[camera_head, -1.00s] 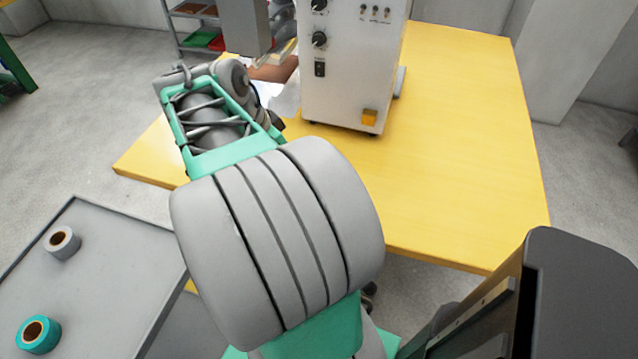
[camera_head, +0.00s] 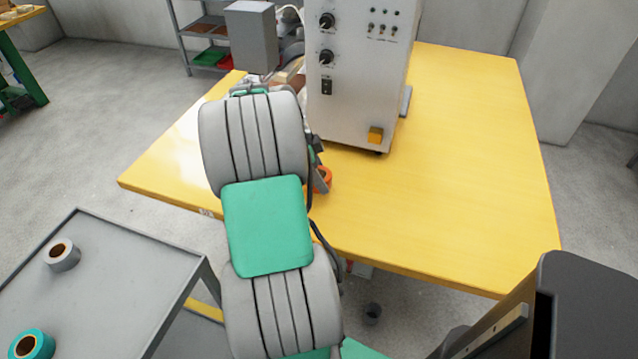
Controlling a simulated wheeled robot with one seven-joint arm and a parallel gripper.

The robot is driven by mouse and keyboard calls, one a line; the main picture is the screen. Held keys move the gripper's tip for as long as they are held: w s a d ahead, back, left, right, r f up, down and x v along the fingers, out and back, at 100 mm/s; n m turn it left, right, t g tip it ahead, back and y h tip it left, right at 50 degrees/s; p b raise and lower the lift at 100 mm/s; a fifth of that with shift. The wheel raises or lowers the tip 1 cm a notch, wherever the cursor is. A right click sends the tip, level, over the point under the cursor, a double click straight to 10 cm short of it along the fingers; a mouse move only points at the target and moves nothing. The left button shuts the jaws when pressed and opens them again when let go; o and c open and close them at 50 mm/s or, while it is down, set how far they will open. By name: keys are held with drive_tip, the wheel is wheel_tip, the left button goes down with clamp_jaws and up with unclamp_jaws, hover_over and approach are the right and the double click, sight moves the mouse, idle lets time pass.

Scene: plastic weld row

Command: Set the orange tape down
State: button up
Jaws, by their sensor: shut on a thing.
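The orange tape (camera_head: 323,179) shows as a small orange patch just right of my arm, over the near part of the yellow table (camera_head: 450,180). Most of the tape is hidden behind my arm and gripper. My gripper (camera_head: 317,181) shows only as a grey sliver at the tape and is shut on it. I cannot tell whether the tape touches the tabletop.
A white machine (camera_head: 355,85) with knobs and a yellow button stands just behind the tape. A grey cart (camera_head: 120,275) at the lower left holds a grey tape roll (camera_head: 62,254) and a teal tape roll (camera_head: 32,346). The table's right side is clear.

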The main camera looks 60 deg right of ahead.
drive_tip(key=shift+w+d+f, duration=0.1)
drive_tip(key=shift+f, duration=0.8)
drive_tip(key=shift+w+d+f, duration=0.1)
drive_tip(key=shift+f, duration=0.75)
drive_tip(key=shift+f, duration=0.1)
drive_tip(key=shift+f, duration=0.2)
drive_tip(key=o, duration=1.4)
drive_tip(key=shift+r, duration=0.15)
drive_tip(key=shift+o, duration=0.2)
